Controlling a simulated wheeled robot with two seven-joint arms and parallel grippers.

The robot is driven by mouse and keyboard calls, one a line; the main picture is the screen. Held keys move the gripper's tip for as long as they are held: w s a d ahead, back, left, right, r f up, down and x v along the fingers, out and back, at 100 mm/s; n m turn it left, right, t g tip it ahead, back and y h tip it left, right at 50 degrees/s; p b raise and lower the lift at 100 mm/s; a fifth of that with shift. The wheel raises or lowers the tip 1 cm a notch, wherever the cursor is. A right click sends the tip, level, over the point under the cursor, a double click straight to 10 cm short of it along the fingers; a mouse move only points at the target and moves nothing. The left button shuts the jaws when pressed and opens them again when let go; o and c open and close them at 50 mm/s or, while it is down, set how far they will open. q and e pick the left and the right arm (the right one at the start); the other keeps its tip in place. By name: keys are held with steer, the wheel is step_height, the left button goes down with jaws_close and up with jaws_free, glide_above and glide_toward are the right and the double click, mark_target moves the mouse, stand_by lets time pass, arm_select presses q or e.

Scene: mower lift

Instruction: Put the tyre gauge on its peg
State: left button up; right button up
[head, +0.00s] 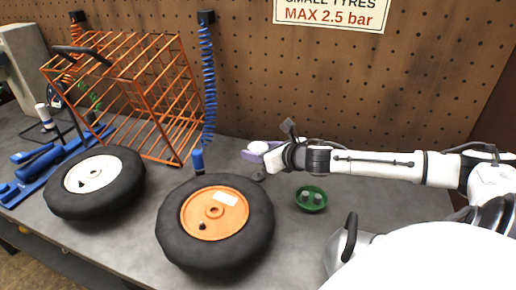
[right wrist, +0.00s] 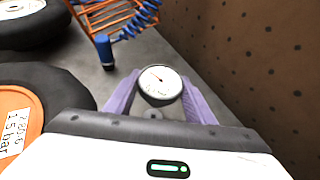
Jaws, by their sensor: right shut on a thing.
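The tyre gauge (right wrist: 160,84) has a round white dial with a red needle and a dark rim. It sits between the two purple fingers of my right gripper (right wrist: 153,100) in the right wrist view, and they are shut on it. In the head view my right gripper (head: 262,150) is over the back of the bench, in front of the pegboard. There the gauge (head: 258,147) shows only as a small pale patch at the fingers. I cannot make out the peg on the pegboard (head: 350,90) in either view. My left gripper is not in view.
A tyre with an orange hub (head: 250,222) and one with a white hub (head: 110,190) lie on the grey bench (head: 290,245). An orange wire cage (head: 150,135) and a blue coiled hose (head: 209,90) stand left of my gripper. A green dish (head: 301,205) is near my arm.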

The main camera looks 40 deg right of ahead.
mark_target(259, 174)
steer(key=shift+f, duration=2.55)
steer(key=shift+s+a, duration=0.1)
steer(key=shift+f+b, duration=0.4)
steer(key=shift+f, duration=0.2)
steer(key=o, duration=0.9)
steer(key=shift+o, duration=0.2)
steer(key=shift+s, duration=0.1)
